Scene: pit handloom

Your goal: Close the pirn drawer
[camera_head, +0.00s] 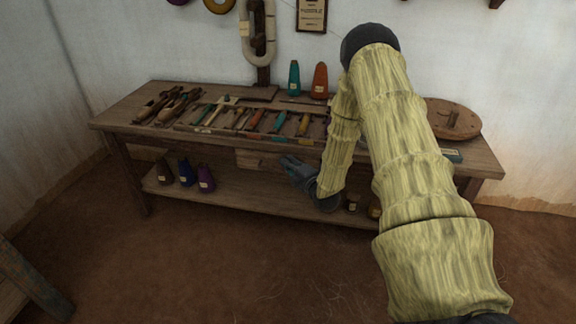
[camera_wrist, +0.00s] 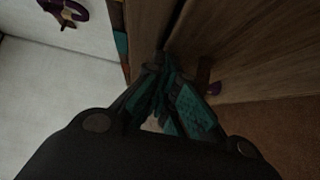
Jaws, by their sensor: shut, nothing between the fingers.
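The pirn drawer (camera_head: 256,159) is a small pale wooden box front under the middle of the workbench top. How far it stands out is hard to tell in the head view. My gripper (camera_head: 287,161) is just right of the drawer front, below the bench's front edge, with its fingers pointing left toward it. In the wrist view my gripper (camera_wrist: 163,72) has its dark teal fingers together and empty, close to brown wood. I cannot tell whether the fingertips touch it. My arm hides part of the bench's right side.
The workbench (camera_head: 128,112) carries a tray of tools, shuttles at the left, a teal bottle (camera_head: 294,78), an orange bottle (camera_head: 320,80) and a round wooden disc (camera_head: 453,118). Dark bottles, including a purple one (camera_head: 206,178), stand on the lower shelf (camera_head: 240,192). The floor in front is clear.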

